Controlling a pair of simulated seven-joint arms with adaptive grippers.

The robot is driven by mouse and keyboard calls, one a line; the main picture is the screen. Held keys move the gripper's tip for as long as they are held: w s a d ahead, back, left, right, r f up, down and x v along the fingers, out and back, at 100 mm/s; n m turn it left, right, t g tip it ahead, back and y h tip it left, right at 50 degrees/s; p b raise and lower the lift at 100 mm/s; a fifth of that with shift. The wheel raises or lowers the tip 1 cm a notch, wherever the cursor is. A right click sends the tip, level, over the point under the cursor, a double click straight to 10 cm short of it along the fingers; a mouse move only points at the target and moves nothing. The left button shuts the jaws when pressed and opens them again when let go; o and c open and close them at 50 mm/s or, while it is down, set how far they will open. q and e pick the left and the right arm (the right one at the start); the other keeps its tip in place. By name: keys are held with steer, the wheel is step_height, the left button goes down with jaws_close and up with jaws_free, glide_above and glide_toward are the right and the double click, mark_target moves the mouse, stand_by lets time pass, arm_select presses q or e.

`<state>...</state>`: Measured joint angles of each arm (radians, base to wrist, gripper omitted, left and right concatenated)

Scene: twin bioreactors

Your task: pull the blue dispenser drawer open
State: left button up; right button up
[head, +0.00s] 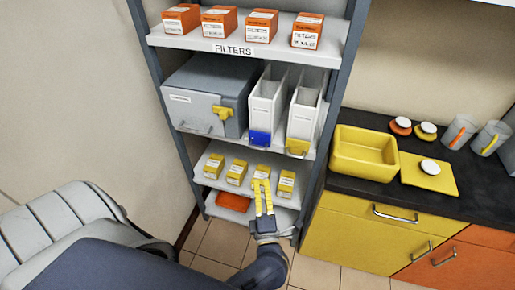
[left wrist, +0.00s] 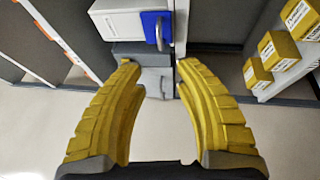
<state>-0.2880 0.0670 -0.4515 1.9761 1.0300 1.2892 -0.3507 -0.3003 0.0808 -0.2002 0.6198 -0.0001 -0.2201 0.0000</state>
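The blue dispenser drawer (head: 260,139) is the low front part of a tall white dispenser (head: 268,100) on the middle shelf. It looks shut. In the left wrist view the blue drawer front (left wrist: 150,24) with its metal handle (left wrist: 158,36) lies ahead, beyond the gap between my fingertips. My left gripper (head: 262,182) is below the drawer, in front of the lower shelf, pointing up toward it. My right gripper is in neither view.
A second dispenser with a yellow drawer (head: 298,146) stands to the right. A grey case (head: 208,95) with a yellow latch is left. Several yellow boxes (head: 236,173) line the lower shelf near my gripper. An orange tray (head: 233,202) sits below. A counter (head: 440,200) is right.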

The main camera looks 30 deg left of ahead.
mark_target(257, 148)
arm_select(q)
steer(key=x, duration=1.5)
steer(key=shift+w, duration=0.15)
steer(key=shift+c, duration=0.4)
jaws_close()
